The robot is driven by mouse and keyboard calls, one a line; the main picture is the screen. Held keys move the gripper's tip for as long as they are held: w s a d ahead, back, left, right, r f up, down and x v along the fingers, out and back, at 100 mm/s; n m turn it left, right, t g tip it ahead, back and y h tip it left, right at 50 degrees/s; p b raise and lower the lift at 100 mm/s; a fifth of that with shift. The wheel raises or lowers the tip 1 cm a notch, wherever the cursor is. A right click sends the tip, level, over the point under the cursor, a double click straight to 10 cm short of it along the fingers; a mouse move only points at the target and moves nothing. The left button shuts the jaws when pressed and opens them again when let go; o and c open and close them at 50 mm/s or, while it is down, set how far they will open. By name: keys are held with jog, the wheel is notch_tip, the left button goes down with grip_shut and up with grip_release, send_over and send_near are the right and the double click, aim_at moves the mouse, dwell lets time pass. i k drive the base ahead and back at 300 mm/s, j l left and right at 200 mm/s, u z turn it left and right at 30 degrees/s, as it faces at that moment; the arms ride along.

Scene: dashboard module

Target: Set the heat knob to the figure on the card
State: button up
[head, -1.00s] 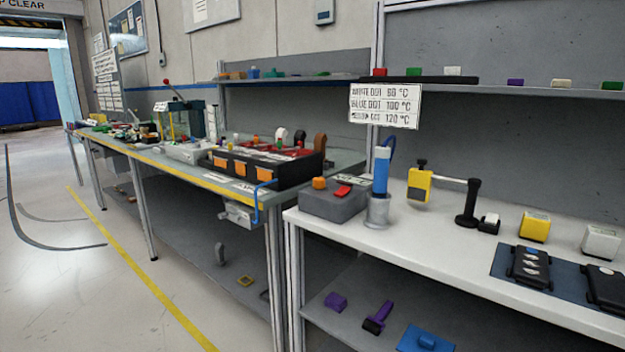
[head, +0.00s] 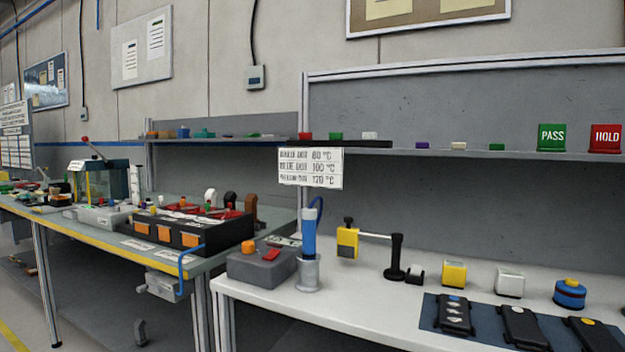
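The lower figures look like 100 °C and 120 °C; the top figure and some words are blurred. A grey box (head: 252,268) on the white bench has an orange knob (head: 248,246), which looks like the heat knob, and a red switch (head: 271,255). The knob's setting cannot be read. A blue tool (head: 309,236) stands upright in a metal holder (head: 308,274) beside the box. Black modules (head: 455,313) with coloured dots lie on a blue mat (head: 484,322). My gripper is not in view.
Yellow (head: 454,273) and white (head: 509,282) blocks stand behind the mat. PASS (head: 551,137) and HOLD (head: 605,138) blocks sit on the shelf. A black tray with orange fronts (head: 190,236) occupies the left bench.

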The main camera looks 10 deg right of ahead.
aim_at(248, 247)
jog(key=i, duration=0.5)
jog(key=i+j, duration=0.15)
jog(key=i, duration=0.35)
jog(key=l+z, duration=0.05)
